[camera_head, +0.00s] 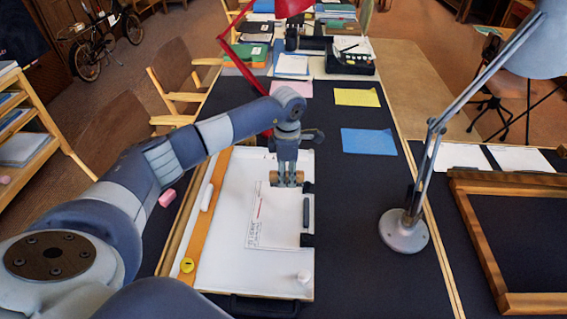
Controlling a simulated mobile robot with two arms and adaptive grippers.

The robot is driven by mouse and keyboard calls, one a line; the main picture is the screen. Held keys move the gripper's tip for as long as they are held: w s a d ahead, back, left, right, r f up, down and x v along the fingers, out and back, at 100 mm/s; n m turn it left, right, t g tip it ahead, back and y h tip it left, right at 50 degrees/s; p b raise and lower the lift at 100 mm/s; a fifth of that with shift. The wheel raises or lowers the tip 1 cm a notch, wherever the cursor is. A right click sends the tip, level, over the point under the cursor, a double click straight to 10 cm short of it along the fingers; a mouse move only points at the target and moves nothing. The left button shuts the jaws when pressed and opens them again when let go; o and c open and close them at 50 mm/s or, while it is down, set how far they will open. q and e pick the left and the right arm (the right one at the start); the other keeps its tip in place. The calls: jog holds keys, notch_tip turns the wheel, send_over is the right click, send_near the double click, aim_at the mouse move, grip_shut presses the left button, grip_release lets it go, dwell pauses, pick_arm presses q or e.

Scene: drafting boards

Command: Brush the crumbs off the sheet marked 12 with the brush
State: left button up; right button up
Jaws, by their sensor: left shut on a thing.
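My left gripper (287,176) is shut on a small brown wooden thing, likely the brush (273,178), with its ends showing at both sides of the fingers. It is over the upper part of a white sheet (235,190) on a drafting board; I cannot tell whether the brush touches the sheet. The sheet carries a printed drawing with fine lines and small lettering. I cannot read a 12 on it, and no crumbs can be made out. My right gripper is not in view.
An orange-brown straightedge (202,225) lies along the board's left side, with a white bar (207,197) and yellow disc (187,265). A white knob (303,277) is at lower right. A grey lamp (404,234) stands right; blue paper (368,142) lies beyond. Dark table between is clear.

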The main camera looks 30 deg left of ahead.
pick_arm(q)
jog(key=shift+w+a+r+p, duration=0.15)
jog(key=shift+r+p, duration=0.25)
jog(key=shift+r, duration=0.45)
jog(key=shift+r+p, duration=0.35)
jog(key=shift+r, duration=0.3)
